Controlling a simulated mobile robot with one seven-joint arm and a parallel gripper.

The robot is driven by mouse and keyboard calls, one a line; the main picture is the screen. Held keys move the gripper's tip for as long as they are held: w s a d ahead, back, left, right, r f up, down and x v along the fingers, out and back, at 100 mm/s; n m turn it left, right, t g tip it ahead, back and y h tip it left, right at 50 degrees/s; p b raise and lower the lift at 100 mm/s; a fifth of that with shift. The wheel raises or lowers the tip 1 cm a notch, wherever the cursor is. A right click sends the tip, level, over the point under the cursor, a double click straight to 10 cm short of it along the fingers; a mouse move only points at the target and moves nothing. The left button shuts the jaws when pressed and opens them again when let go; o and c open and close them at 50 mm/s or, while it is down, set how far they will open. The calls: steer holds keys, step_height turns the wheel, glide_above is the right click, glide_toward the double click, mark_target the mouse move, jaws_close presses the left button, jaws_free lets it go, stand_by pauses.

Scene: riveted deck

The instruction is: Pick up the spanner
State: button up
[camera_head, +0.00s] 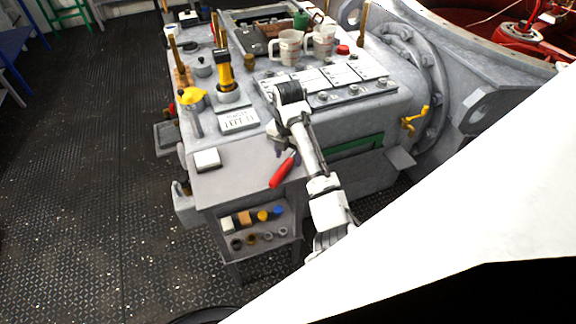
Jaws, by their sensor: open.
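My arm reaches over the grey machine console, bending down at a black joint. My gripper (279,148) is small in view, partly hidden by my own arm links, and open near the console's front ledge. A red handle (284,170) shows just below it, slanting down to the left at the ledge. It may belong to the spanner, but its upper end is hidden behind my gripper and arm. I cannot tell whether the gripper touches it. No other spanner can be made out clearly.
The grey console (240,178) carries two mugs (288,47), a yellow-topped lever (193,97) and a white box (207,160). Below the ledge is a shelf of small coloured parts (245,217). A large flanged pipe (420,80) stands right.

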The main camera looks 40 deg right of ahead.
steer(key=shift+f+p, duration=0.35)
steer(key=shift+f, duration=0.9)
jaws_close()
steer(key=shift+r, duration=0.15)
